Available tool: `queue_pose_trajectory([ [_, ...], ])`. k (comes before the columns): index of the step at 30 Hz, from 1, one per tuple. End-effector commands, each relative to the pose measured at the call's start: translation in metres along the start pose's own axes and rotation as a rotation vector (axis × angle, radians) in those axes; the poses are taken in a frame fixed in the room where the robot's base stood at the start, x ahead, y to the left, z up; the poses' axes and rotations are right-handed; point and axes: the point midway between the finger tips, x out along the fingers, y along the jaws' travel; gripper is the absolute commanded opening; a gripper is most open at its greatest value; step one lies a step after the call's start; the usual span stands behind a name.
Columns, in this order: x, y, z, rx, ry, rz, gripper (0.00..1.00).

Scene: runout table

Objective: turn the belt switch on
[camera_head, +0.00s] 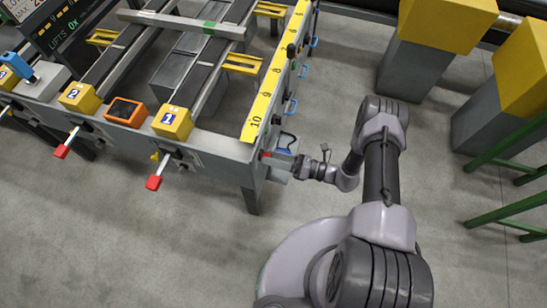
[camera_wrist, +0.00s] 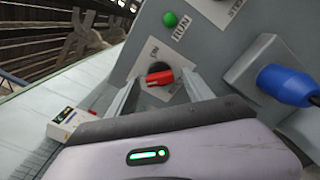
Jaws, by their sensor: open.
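The belt switch (camera_wrist: 160,77) is a red rotary knob on a pale plate with a dark "ON" mark, on a grey control box (camera_wrist: 210,50). In the wrist view my gripper (camera_wrist: 160,88) is open, with one finger on each side of the red knob. I cannot tell whether the fingers touch it. A green button (camera_wrist: 170,19) labelled RUN sits above the knob. In the head view my gripper (camera_head: 294,168) is at the table's right front corner, by the control box, and the knob is hard to make out there.
A blue plug (camera_wrist: 285,84) sticks out right of the knob. A small white device (camera_wrist: 66,122) lies to the left. The runout table (camera_head: 215,150) has red-tipped levers (camera_head: 155,182) along its front. Yellow-topped posts (camera_head: 420,50) and green rails stand at right; open floor lies in front.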

Motion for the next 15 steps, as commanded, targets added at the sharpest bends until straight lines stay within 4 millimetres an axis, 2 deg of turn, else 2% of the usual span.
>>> queue_pose_trajectory([
  [5, -0.0001, 0.0002, 0.0002, 0.0, 0.0, 0.0, 0.6],
  [12, -0.0004, 0.0002, 0.0002, 0.0, 0.0, 0.001, 0.13],
  [14, -0.0004, 0.0003, 0.0002, 0.0, 0.0, 0.001, 0.01],
  [15, -0.0004, 0.0003, 0.0002, 0.0, 0.0, 0.001, 0.0],
])
